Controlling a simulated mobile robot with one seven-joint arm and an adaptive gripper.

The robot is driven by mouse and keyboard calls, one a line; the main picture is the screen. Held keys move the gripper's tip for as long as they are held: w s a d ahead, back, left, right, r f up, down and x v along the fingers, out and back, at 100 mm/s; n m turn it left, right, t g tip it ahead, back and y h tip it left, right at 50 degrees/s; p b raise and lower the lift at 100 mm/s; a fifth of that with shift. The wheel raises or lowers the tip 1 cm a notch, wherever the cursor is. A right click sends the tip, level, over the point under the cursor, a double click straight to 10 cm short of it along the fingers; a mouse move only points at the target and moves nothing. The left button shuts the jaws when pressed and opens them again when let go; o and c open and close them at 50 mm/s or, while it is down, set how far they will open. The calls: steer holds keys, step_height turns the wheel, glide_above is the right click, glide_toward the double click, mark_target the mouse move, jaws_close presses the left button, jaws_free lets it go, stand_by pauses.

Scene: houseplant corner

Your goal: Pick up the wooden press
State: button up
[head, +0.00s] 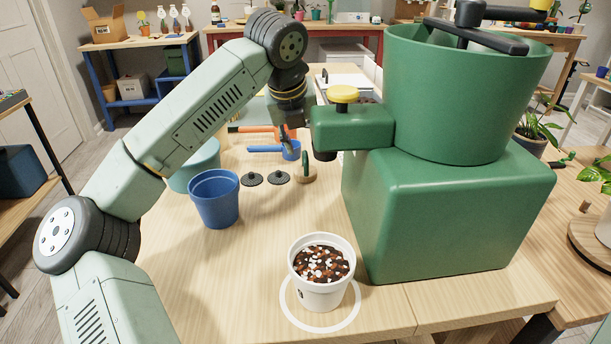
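The wooden press, a round pale wooden disc with an upright green handle (305,172), stands on the wooden table in the head view, just left of the green machine.
A large green machine (450,210) with a hopper stands right of the press. A white pot of soil mix (321,272) stands in front, in a white ring.

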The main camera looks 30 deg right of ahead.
mark_target(305, 154)
steer(key=b+x, duration=0.2)
steer(key=x, duration=0.2)
steer(key=shift+s+f, duration=0.1)
steer(key=shift+f, duration=0.2)
steer(key=shift+d+f, duration=0.15)
steer(key=shift+f, duration=0.15)
steer(key=shift+c, duration=0.3)
jaws_close()
